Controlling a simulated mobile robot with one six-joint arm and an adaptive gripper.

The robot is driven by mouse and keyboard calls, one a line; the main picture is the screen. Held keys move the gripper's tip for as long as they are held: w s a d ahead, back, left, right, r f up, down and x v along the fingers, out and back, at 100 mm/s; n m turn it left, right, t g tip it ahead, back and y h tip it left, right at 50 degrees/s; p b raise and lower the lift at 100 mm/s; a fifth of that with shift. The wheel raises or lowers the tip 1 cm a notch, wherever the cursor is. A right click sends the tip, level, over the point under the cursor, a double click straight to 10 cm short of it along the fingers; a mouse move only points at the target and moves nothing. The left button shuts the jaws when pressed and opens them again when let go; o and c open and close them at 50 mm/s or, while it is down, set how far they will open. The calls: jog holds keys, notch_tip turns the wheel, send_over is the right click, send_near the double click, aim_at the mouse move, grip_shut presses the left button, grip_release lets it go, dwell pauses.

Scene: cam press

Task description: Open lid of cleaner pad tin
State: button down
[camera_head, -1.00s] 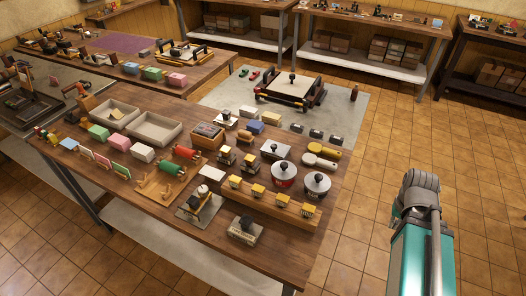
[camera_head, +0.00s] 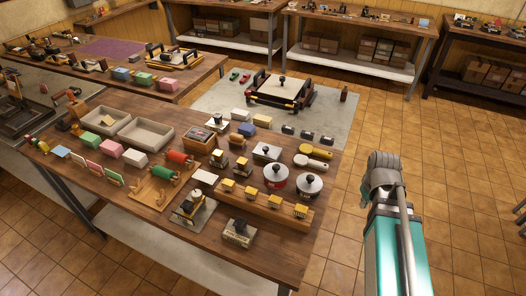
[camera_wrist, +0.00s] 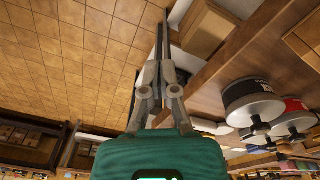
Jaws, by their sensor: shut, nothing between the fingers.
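Two round tins with silvery lids and dark knobs stand at the right end of the near table: a red tin (camera_head: 275,181) and a dark-sided tin (camera_head: 308,189). A flat rectangular box (camera_head: 266,153) with a dark knob stands behind them. I cannot read which one is the cleaner pad tin. All three lids look closed. In the wrist view the dark tin (camera_wrist: 250,104) and the red tin (camera_wrist: 294,107) appear upside down at the right. My gripper (camera_wrist: 162,30) is shut and empty, apart from the tins, off the table's right side. Its fingers are mostly hidden in the head view.
A wooden rack with several yellow-topped pieces (camera_head: 265,204) stands just in front of the tins. A yellow-handled brush (camera_head: 316,149) and a pale one (camera_head: 313,162) lie behind them. The tiled floor (camera_head: 460,190) right of the table is clear.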

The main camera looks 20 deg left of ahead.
jog(key=w+a+r+n+p, duration=0.1)
jog(key=w+a+n, duration=0.1)
jog(key=a+n, duration=0.2)
jog(key=w+a+r+n+t, duration=0.1)
jog(key=w+a+n, duration=0.2)
jog(key=a+n, duration=0.2)
jog(key=w+a+r+n+p, duration=0.1)
jog(key=w+a+n, duration=0.2)
jog(key=a, duration=0.6)
jog(key=shift+w+r+n+t+y+p, duration=0.2)
jog(key=shift+n+t+y+p, duration=0.15)
jog(key=shift+n, duration=0.45)
jog(key=a+n, duration=0.2)
jog(key=a, duration=0.1)
jog(key=a+n, duration=0.3)
jog(key=a, duration=0.1)
jog(key=w+a+n, duration=0.1)
jog(key=a+n, duration=0.1)
jog(key=a, duration=0.2)
jog(key=shift+r+y, duration=0.15)
jog(key=shift+y, duration=0.2)
jog(key=s+a+n, duration=0.1)
jog(key=a+n, duration=0.6)
jog(key=a, duration=0.3)
jog(key=shift+r+t+y, duration=0.2)
jog(key=shift+t+y, duration=0.1)
jog(key=shift+t, duration=0.05)
jog(key=shift+f, duration=0.1)
